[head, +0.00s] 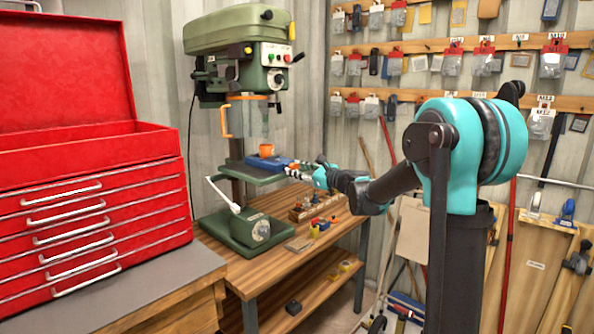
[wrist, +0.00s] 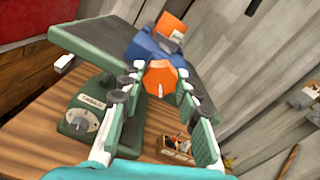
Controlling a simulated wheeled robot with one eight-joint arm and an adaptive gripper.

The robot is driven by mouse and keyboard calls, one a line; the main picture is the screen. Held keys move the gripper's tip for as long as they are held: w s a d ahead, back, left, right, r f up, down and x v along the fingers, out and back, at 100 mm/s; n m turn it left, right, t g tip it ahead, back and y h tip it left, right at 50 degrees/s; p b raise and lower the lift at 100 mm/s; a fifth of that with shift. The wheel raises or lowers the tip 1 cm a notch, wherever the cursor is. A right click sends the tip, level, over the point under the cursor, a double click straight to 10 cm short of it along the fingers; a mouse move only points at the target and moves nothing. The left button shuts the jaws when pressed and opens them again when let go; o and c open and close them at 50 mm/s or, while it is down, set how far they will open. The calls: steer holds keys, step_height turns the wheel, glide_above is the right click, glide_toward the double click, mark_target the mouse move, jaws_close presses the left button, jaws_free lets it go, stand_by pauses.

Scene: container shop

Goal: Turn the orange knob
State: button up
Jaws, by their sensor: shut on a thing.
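The orange knob (wrist: 160,79) has a faceted edge and a small pale mark on its face. It is at the front end of a blue vise (wrist: 146,48), which sits on the green drill press table (wrist: 88,50). In the wrist view my gripper (wrist: 158,72) has its pads on both sides of the knob, shut on it.
An orange block (head: 266,150) sits on the vise. The drill press head (head: 240,40) overhangs the table. A wooden tray of small items (head: 318,207) stands on the bench (head: 275,258) below. A red toolbox (head: 90,190) is at the left.

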steer(key=shift+f+m, duration=0.1)
steer(key=shift+m, duration=0.5)
steer(key=o, duration=1.2)
steer(key=v, duration=1.2)
steer(key=s+f+n+g+h, duration=0.35)
steer(key=s+f+n, duration=0.55)
steer(key=s+f, duration=0.3)
steer(key=s+d+f+n+g+h, duration=0.1)
steer(key=s+d+f+n+h, duration=0.4)
steer(key=s+f, duration=0.5)
steer(key=s+d+f+n+g+h, duration=0.2)
steer(key=s+d+f+n+h, duration=0.3)
steer(key=s+d+f+n, duration=0.3)
steer(key=s+d+f, duration=0.2)
steer(key=d, duration=0.2)
steer(key=shift+s+f+n+h, duration=0.3)
steer(key=shift+f+n+h, duration=0.05)
steer(key=shift+f+n, duration=0.05)
